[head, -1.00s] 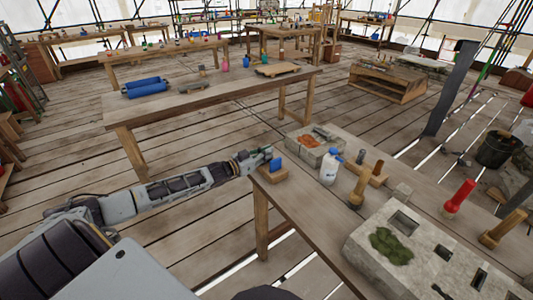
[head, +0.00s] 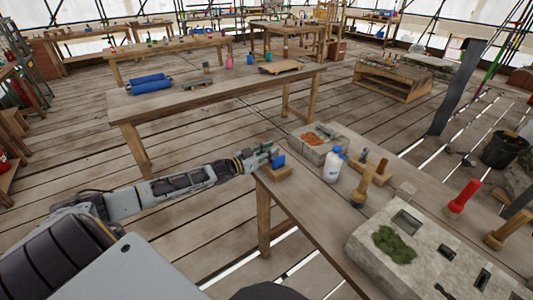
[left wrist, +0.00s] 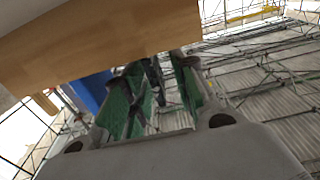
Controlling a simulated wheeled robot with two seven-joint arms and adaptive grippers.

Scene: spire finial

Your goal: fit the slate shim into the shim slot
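A blue plate (head: 279,161) stands upright in a small wooden holder (head: 280,174) at the near table's left corner; it may be the slate shim, but I cannot tell. It also shows in the left wrist view (left wrist: 90,90), beside the fingers. My left gripper (head: 268,153) is at this plate, just left of it. In the left wrist view its green-padded fingers (left wrist: 157,95) are apart, with no clear object gripped between them. A grey stone block (head: 425,252) with several dark openings lies on the table; which opening is the shim slot is unclear. My right gripper is out of view.
A white bottle with a blue cap (head: 333,167), a wooden-handled tool (head: 363,184) and a red-handled tool (head: 463,193) stand on the near table. A stone tray (head: 322,145) lies behind the bottle. Another table (head: 215,90) with blue rolls stands farther back.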

